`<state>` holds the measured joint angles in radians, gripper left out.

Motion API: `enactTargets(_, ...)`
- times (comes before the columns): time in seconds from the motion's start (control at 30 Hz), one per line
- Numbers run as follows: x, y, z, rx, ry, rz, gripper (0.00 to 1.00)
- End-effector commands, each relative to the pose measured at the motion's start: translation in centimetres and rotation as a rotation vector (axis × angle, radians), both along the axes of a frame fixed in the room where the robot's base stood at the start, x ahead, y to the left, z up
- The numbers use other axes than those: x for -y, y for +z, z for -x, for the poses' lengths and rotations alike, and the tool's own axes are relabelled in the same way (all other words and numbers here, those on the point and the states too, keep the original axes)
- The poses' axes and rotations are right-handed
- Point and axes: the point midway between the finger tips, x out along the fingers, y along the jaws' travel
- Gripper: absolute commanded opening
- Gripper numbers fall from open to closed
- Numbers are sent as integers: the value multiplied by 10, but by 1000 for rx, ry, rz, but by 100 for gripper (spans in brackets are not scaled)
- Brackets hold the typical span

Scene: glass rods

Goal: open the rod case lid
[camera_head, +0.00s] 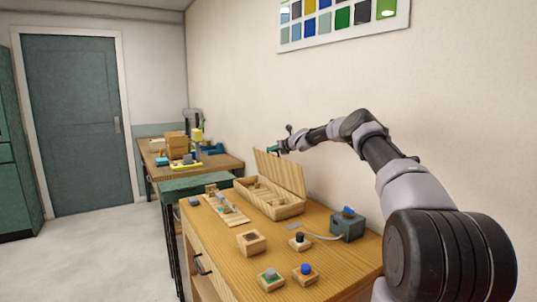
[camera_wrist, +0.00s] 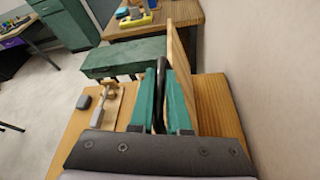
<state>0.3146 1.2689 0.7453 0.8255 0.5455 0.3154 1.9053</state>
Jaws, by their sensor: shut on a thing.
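The wooden rod case (camera_head: 268,208) stands on the table against the wall, its compartments showing. Its lid (camera_head: 280,172) stands raised, near upright, at the back of the case. My gripper (camera_head: 278,149) is at the top left of the lid. In the wrist view, the teal fingers of my gripper (camera_wrist: 162,68) are closed around a dark narrow piece, which looks like a handle on the lid. The lid (camera_wrist: 179,62) rises just right of the fingers as a thin wooden panel. The fingers hide much of the case in that view.
A wooden tray with small pieces (camera_head: 228,212) lies left of the case. Button blocks (camera_head: 271,279) and a grey-blue box with a cable (camera_head: 347,224) stand at the front and right. A green bench (camera_head: 190,187) and another table (camera_head: 228,162) stand beyond.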

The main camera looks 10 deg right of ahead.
Motion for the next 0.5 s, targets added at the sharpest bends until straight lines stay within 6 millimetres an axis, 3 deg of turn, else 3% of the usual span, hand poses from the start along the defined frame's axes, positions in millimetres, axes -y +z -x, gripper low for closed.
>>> enactTargets(0.5,9,0,-3,-2,-1,5,0)
